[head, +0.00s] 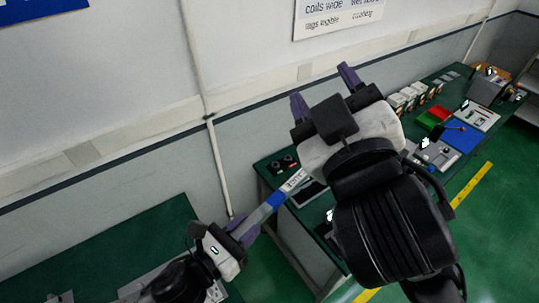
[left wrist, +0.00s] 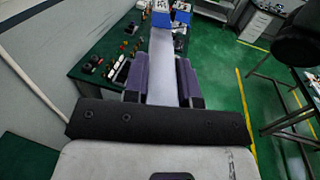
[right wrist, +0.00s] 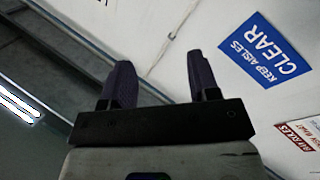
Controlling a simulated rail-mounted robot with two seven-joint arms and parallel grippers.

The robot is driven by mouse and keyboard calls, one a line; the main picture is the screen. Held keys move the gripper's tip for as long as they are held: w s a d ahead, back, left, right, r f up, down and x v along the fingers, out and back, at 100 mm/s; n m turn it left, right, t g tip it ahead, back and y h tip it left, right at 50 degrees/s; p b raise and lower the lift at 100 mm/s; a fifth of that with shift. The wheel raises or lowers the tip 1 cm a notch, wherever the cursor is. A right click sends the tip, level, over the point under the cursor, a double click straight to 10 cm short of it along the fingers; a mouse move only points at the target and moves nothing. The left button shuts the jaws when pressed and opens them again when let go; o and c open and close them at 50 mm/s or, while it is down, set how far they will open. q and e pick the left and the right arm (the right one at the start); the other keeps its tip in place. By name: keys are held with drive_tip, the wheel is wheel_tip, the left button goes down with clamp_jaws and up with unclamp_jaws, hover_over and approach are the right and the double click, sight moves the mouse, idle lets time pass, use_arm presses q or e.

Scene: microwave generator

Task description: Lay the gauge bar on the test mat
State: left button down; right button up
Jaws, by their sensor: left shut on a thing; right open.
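The gauge bar (head: 275,202) is a long flat bar, grey with a blue band and a white lettered end. My left gripper (head: 243,232) is shut on its near part, and the bar slants up to the right in the head view. In the left wrist view the bar (left wrist: 161,70) runs straight out between the purple fingers (left wrist: 160,82). My right gripper (head: 322,88) is open and empty, raised in front of the wall; it also shows in the right wrist view (right wrist: 160,75). A blue mat-like patch (head: 457,138) lies on the far bench; I cannot tell whether it is the test mat.
A green bench (head: 275,168) behind the bar carries dark knobbed items (head: 284,164) and a dark panel, partly hidden by my right arm. Red and green trays (head: 432,118) and several boxes stand on the far bench. Another green bench (head: 100,250) is at lower left.

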drive_tip(key=s+a+r+n+t+y, duration=0.1)
drive_tip(key=s+a+r+n+y, duration=0.2)
drive_tip(key=a+r+n+y, duration=0.4)
drive_tip(key=s+a+r+n+t+y, duration=0.1)
drive_tip(key=s+a+r+n+y, duration=0.35)
drive_tip(key=a+r+n, duration=0.4)
drive_tip(key=w+a+f+n+g+y, duration=0.2)
drive_tip(key=a+n+g+y, duration=0.15)
drive_tip(key=n+g, duration=0.35)
drive_tip(key=w+a+f+n+g+y, duration=0.2)
drive_tip(key=a+n+g+y, duration=0.1)
drive_tip(key=a+n+g, duration=0.3)
drive_tip(key=w+f+n+g+h, duration=0.2)
drive_tip(key=w+f+g+h, duration=0.25)
drive_tip(key=f, duration=0.65)
drive_tip(key=m+g+h, duration=0.4)
drive_tip(key=m+h, duration=0.7)
drive_tip(key=h, duration=0.7)
hover_over(276, 201)
drive_tip(key=w+a, duration=0.1)
wheel_tip(276, 201, down, 17)
use_arm(q)
drive_tip(key=shift+r, duration=0.2)
use_arm(e)
wheel_tip(276, 201, down, 12)
drive_tip(key=shift+w+a+f+m, duration=0.15)
drive_tip(key=shift+a+f+m, duration=0.1)
drive_tip(key=shift+m, duration=0.2)
